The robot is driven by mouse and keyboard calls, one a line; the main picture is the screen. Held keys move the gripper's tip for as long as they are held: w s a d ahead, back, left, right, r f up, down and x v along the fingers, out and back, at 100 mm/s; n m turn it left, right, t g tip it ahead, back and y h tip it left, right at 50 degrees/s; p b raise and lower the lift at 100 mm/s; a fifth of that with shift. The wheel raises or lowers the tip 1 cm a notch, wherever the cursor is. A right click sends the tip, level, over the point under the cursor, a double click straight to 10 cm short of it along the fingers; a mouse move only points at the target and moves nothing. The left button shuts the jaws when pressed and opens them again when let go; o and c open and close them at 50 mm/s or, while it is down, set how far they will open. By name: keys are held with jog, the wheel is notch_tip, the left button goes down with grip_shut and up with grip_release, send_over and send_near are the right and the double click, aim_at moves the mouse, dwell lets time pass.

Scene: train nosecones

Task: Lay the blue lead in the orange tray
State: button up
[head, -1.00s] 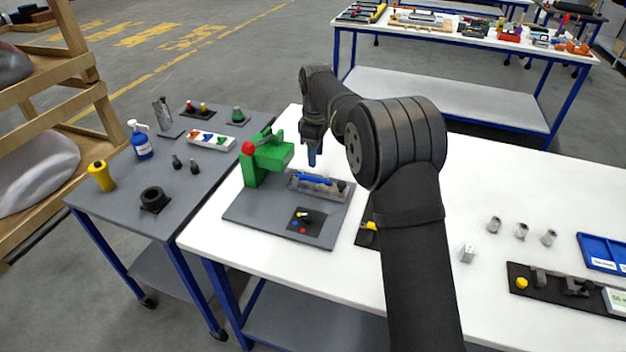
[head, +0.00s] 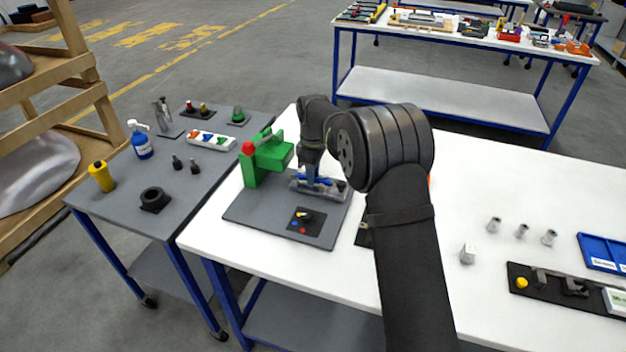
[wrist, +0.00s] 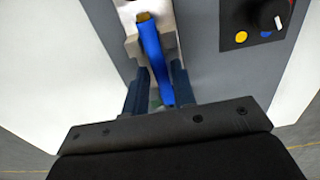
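The blue lead (head: 324,181) lies along the top of a grey metal fixture (head: 335,191) on the dark grey plate. In the wrist view the lead (wrist: 152,45) is a blue strip with a yellowish tip at its far end. My gripper (head: 311,183) is down at the fixture. In the wrist view my gripper (wrist: 158,72) has its two dark fingers apart, one on each side of the lead. They do not look closed on it. I cannot make out an orange tray; only an orange sliver (head: 430,181) shows beside my arm, mostly hidden.
A green clamp device (head: 265,160) with a red knob stands left of the fixture. A black button panel (head: 306,222) sits in front. Several metal cylinders (head: 522,231) and a blue tray (head: 607,252) lie to the right.

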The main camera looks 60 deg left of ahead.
grip_shut()
jog(key=shift+r, duration=0.1)
jog(key=shift+r, duration=0.45)
jog(key=r, duration=0.3)
jog(key=shift+w+d+r, duration=0.15)
jog(key=shift+w+r, duration=0.1)
jog(key=w+d+r, duration=0.6)
jog(key=w+d, duration=0.1)
jog(key=w+f, duration=0.3)
jog(key=w, duration=0.7)
jog(key=w+f, duration=0.3)
jog(key=w, duration=0.8)
jog(key=shift+s+a+f, duration=0.1)
jog(key=shift+a+f, duration=0.05)
jog(key=shift+f, duration=1.65)
jog(key=shift+s+a+f, duration=0.1)
jog(key=shift+a+f, duration=0.05)
jog(key=shift+f, duration=1.65)
